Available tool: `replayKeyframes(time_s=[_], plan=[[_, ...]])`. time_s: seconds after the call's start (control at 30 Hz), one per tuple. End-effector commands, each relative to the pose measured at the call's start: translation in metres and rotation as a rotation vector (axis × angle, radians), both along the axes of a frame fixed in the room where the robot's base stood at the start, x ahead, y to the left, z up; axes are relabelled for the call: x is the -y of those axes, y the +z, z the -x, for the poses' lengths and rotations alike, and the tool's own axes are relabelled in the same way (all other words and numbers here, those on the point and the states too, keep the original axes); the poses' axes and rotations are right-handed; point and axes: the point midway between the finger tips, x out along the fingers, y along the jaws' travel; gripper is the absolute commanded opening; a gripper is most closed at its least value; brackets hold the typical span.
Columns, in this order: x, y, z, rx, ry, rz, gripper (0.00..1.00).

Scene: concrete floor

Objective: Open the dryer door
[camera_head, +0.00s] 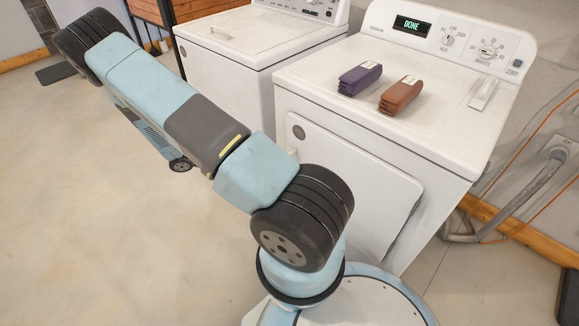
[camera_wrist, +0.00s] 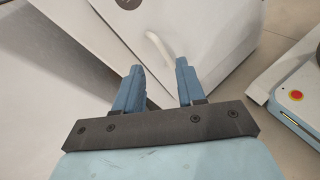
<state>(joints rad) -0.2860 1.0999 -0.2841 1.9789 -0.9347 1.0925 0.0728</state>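The white dryer (camera_head: 410,120) stands at the right in the head view, its display reading DONE. Its front door (camera_head: 350,180) looks shut, and my arm hides part of it. In the wrist view the door (camera_wrist: 190,35) fills the upper middle, with a pale curved handle (camera_wrist: 158,48) on it. My gripper (camera_wrist: 158,72) is open and empty, its two blue fingers pointing toward the door. The handle lies just beyond the fingertips and appears apart from them. My gripper is not visible in the head view.
A white washer (camera_head: 250,50) stands left of the dryer. A purple stack (camera_head: 360,78) and a brown stack (camera_head: 401,95) lie on the dryer top. A grey hose (camera_head: 530,190) and orange cable run along the right wall. The floor (camera_head: 90,220) at left is clear.

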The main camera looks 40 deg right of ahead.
Motion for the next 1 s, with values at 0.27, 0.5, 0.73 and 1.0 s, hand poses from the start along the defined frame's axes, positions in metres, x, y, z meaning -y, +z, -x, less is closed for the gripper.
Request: replayKeyframes(time_s=[0.27, 0.5, 0.73, 1.0], plan=[[0.024, -0.075, 0.014, -0.179, 0.143, 0.115, 0.39], [0.044, -0.125, 0.030, -0.305, 0.253, 0.192, 0.39], [0.053, -0.146, 0.037, -0.360, 0.307, 0.225, 0.39], [0.077, -0.148, 0.041, -0.366, 0.309, 0.228, 0.39]])
